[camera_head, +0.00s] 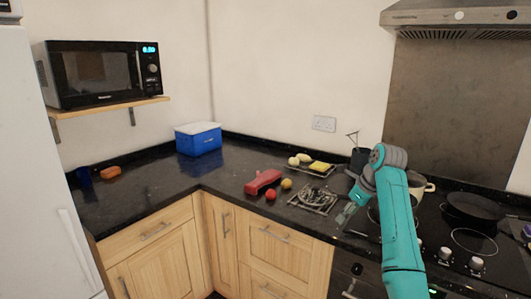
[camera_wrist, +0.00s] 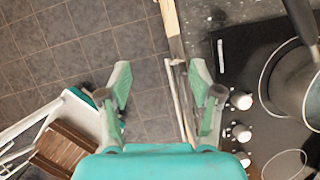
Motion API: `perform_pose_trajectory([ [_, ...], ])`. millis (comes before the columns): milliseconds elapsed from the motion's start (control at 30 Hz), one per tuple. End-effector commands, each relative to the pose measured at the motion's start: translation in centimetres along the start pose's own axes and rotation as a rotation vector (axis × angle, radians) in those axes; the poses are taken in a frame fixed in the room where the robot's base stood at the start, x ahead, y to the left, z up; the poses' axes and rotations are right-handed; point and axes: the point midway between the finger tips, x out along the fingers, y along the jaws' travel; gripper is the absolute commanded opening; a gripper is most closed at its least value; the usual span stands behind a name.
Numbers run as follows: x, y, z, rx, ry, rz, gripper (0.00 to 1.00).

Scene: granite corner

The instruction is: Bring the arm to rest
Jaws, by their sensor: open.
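My teal arm reaches up from the lower right in the head view, bent at the top. My gripper (camera_head: 346,214) points down and left near the front edge of the black counter (camera_head: 150,192), beside the hob. In the wrist view my gripper (camera_wrist: 160,88) shows two green-grey fingers spread well apart with nothing held between them. The counter's front edge, a silver handle and the tiled floor (camera_wrist: 60,35) lie below the fingers.
A pot (camera_wrist: 291,84) and hob knobs lie right of the fingers. A wire rack (camera_head: 314,200), red object (camera_head: 263,181), red ball (camera_head: 270,194) and yellow ball (camera_head: 286,183) are left of my gripper. A pan (camera_head: 474,207) is on the right. The left counter has free room.

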Motion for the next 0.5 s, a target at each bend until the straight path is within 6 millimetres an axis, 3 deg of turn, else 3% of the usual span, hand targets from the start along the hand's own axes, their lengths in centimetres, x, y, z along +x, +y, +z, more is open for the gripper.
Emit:
perform_pose_trajectory([
  [267, 3.9, 0.5, -1.6, -0.065, -0.018, -0.027, 0.64],
  [500, 9.2, 1.7, -4.0, -0.165, -0.040, -0.067, 0.64],
])
